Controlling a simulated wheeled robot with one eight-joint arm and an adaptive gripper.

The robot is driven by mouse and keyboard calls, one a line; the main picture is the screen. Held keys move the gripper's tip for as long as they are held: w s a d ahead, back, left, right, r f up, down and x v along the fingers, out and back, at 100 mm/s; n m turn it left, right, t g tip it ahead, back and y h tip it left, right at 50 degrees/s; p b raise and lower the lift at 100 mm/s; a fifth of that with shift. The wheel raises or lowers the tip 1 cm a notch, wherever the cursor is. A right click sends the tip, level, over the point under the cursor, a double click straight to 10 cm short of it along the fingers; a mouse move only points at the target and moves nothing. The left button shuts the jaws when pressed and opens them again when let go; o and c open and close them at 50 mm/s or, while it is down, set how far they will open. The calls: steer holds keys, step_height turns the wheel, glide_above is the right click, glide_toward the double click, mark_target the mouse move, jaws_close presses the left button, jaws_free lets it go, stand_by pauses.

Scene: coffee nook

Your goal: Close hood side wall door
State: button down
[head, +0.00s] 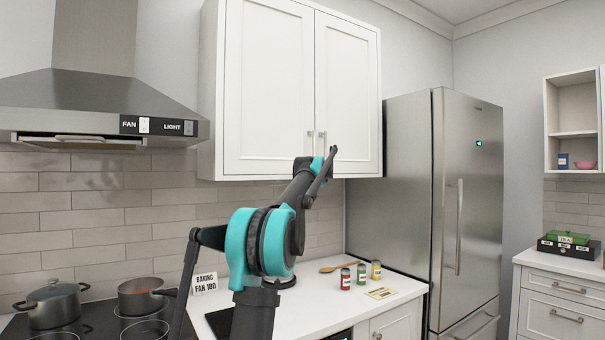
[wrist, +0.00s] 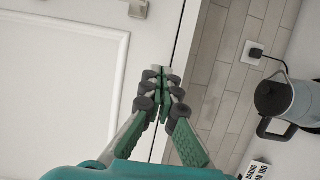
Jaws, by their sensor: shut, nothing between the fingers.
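The white wall cabinet beside the hood has two doors. The hood-side door (head: 268,85) is the left one, with a small metal handle (head: 310,133) at its lower right corner. It looks flush or nearly flush with the cabinet; a small gap cannot be ruled out. My gripper (head: 333,150) is shut and empty, in front of the cabinet's lower edge near the handles. In the wrist view my gripper (wrist: 162,85) has its fingertips together over the edge of a white door panel (wrist: 60,90). Whether they touch it is unclear.
The range hood (head: 100,105) is left of the cabinet, above a cooktop with pots (head: 52,305). A steel fridge (head: 465,200) stands right. Several small cans (head: 361,273) are on the counter. A kettle (wrist: 290,103) shows in the wrist view.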

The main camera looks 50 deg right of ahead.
steer(key=shift+w+d+r+n+t+y, duration=0.15)
steer(key=shift+w+n+y, duration=0.1)
steer(key=shift+w, duration=0.25)
steer(key=shift+w+d+f+n+t+y, duration=0.15)
steer(key=shift+w+y, duration=0.1)
steer(key=shift+w, duration=0.25)
steer(key=shift+w+r, duration=0.1)
steer(key=shift+a, duration=0.1)
steer(key=v, duration=1.2)
steer(key=shift+s, duration=0.3)
steer(key=shift+w, duration=0.1)
